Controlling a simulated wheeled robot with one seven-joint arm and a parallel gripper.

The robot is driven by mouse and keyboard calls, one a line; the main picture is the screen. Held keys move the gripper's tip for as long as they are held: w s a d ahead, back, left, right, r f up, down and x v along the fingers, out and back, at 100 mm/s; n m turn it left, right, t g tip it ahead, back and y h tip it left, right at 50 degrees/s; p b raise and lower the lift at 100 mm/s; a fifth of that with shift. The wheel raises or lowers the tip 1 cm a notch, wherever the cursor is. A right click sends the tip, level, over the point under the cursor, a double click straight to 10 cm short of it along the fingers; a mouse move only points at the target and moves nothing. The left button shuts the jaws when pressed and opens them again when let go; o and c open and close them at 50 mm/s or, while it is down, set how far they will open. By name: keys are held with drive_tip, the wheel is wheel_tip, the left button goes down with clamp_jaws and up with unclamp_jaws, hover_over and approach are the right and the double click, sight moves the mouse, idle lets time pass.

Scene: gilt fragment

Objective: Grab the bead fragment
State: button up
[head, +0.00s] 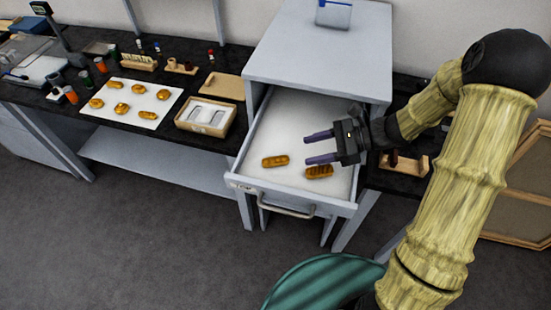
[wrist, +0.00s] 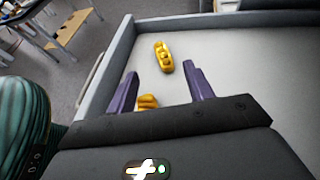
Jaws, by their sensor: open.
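Two gold fragments lie apart on the white floor of the open drawer (head: 290,130). The left one (head: 275,161) shows a row of round bumps, like beads, in the wrist view (wrist: 163,57), beyond my fingertips. The right one (head: 319,172) looks ridged; in the wrist view (wrist: 148,101) it shows between my fingers, nearer the left finger, partly hidden by my gripper's body. My gripper (head: 307,149) is open and empty above the drawer, fingers pointing left in the head view. It also shows in the wrist view (wrist: 160,72).
The drawer's raised front wall (head: 290,198) and sides surround the fragments. The grey cabinet (head: 317,55) stands above the drawer's back. A white mat (head: 145,88) with several gold pieces and a wooden tray (head: 205,117) are on the dark bench to the left.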

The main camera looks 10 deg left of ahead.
sight(273, 159)
drive_tip(key=p+x, duration=0.1)
drive_tip(key=x, duration=0.6)
drive_tip(key=shift+f, duration=0.1)
drive_tip(key=shift+s+a+f+p, duration=0.1)
drive_tip(key=shift+a+p, duration=0.2)
drive_tip(key=shift+a, duration=0.2)
drive_tip(key=p+x, duration=0.1)
drive_tip(key=x, duration=0.3)
drive_tip(key=shift+f, duration=0.2)
drive_tip(key=c, duration=1.1)
